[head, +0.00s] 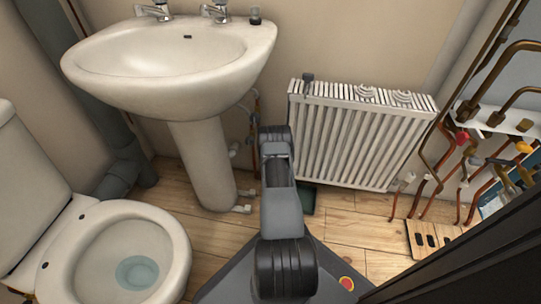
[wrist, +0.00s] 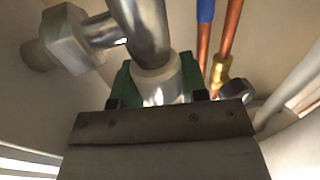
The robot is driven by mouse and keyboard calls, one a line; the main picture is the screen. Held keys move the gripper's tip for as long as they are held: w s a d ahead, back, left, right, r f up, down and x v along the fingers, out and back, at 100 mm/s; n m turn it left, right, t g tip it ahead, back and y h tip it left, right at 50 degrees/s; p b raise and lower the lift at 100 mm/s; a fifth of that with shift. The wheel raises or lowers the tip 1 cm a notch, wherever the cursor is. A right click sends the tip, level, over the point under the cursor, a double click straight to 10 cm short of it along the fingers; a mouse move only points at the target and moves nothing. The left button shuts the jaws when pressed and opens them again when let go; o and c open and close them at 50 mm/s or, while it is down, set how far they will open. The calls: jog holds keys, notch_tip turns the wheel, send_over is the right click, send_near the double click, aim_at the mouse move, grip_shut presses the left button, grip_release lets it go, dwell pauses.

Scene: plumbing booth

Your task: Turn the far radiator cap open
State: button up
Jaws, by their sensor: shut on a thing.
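My gripper (wrist: 158,84) shows in the wrist view as green fingers on either side of a metal fitting with a pale collar (wrist: 157,70). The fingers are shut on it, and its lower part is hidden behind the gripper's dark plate. A bent chrome pipe rises from the collar, with a branch to a large hex nut at the left. I cannot tell for sure that the held part is the radiator cap.
The white basin (head: 165,75) and its pedestal (head: 203,165) stand left of my arm. A toilet (head: 110,255) is at the front left. Copper pipes with a red handle (head: 462,138) and a yellow one (head: 523,147) are at the right.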

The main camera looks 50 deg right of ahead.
dwell(0.5)
jog(key=o, duration=0.9)
jog(key=shift+o, duration=0.2)
